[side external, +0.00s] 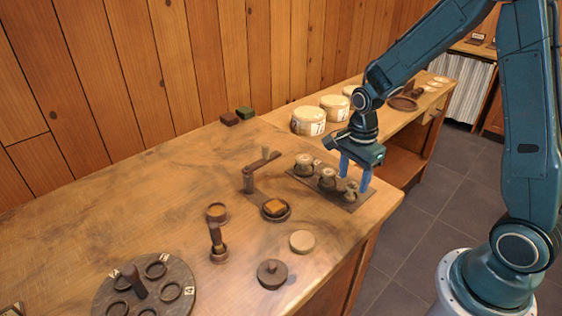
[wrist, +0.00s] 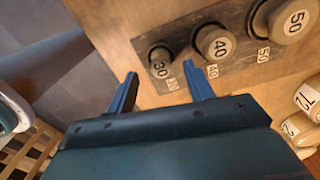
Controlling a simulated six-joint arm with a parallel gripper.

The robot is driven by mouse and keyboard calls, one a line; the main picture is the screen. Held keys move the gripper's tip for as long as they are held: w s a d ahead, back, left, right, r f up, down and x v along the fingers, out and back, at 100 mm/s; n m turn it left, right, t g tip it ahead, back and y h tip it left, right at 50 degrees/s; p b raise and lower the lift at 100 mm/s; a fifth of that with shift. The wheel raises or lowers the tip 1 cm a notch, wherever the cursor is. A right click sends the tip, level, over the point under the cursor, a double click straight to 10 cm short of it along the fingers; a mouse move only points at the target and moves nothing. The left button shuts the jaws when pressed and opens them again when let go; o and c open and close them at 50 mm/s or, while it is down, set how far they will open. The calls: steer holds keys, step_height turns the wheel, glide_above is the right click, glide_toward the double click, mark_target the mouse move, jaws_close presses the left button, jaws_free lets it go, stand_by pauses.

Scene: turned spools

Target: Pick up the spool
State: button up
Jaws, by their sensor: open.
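Three turned spools stand in a row on a dark board (side external: 327,190). In the wrist view they have numbered tops: the smallest, 30 (wrist: 160,62), the middle one, 40 (wrist: 214,44), and the largest, 50 (wrist: 285,20). In the side view the smallest spool (side external: 351,189) is at the right end, with the middle spool (side external: 327,177) and the largest spool (side external: 303,164) to its left. My gripper (side external: 355,181) is open and empty, pointing down over the smallest spool.
A crank-handled tool (side external: 253,175) and a round dish with an orange block (side external: 275,209) stand left of the board. Labelled round tins (side external: 309,121) stand behind. A dark round rack (side external: 145,290) is at front left. The bench's right edge is close to the board.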

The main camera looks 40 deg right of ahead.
mark_target(352, 185)
steer(key=shift+f, duration=1.75)
steer(key=c, duration=1)
